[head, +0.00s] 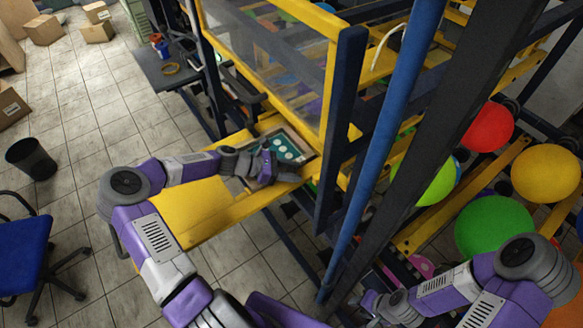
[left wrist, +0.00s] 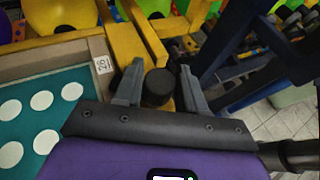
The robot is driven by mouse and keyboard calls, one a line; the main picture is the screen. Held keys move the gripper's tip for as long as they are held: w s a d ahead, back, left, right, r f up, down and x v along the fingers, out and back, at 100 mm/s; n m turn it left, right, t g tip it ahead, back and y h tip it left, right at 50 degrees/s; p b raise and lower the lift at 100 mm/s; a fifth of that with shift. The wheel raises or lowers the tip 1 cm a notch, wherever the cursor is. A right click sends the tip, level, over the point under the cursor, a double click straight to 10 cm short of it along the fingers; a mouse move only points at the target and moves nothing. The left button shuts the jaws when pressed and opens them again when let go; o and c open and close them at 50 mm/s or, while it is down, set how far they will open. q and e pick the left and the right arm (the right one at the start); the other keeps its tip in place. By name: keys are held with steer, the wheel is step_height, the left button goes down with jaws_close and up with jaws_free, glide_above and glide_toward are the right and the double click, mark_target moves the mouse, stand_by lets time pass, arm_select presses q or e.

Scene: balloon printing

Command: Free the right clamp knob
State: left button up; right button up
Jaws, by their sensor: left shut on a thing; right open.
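A black round clamp knob (left wrist: 157,90) stands between the fingers of my left gripper (left wrist: 161,80) in the left wrist view, by a yellow bar. The left gripper is shut on this knob. In the head view my left gripper (head: 266,168) is at the near edge of the printing frame and hides the knob. The framed teal plate with white dots (head: 286,147) lies just beyond it; the plate also shows at left in the left wrist view (left wrist: 60,108). My right gripper (head: 370,302) is open, low at the bottom right, partly unclear behind the dark post.
A yellow tabletop (head: 200,210) lies left of the frame. A blue post (head: 385,130) and a dark post (head: 425,120) stand between my two arms. Balloons, including a green one (head: 495,228) and a red one (head: 487,127), fill the right.

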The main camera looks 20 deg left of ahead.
arm_select(q)
steer(key=shift+w+m+g+h, duration=0.15)
steer(key=shift+m+g+h, duration=0.45)
steer(key=shift+m+g, duration=0.45)
steer(key=shift+m+g+h+b, duration=0.3)
steer(key=shift+m+g+b, duration=0.15)
steer(key=shift+m+g, duration=0.5)
steer(key=m+g+b, duration=0.2)
steer(key=m+g, duration=0.2)
steer(key=g, duration=0.1)
steer(key=shift+f, duration=0.15)
steer(key=shift+m+g+b, duration=0.55)
steer(key=shift+m+g, duration=0.45)
steer(key=shift+g, duration=0.2)
steer(key=o, duration=0.7)
steer(key=shift+d, duration=0.1)
steer(key=shift+r, duration=0.2)
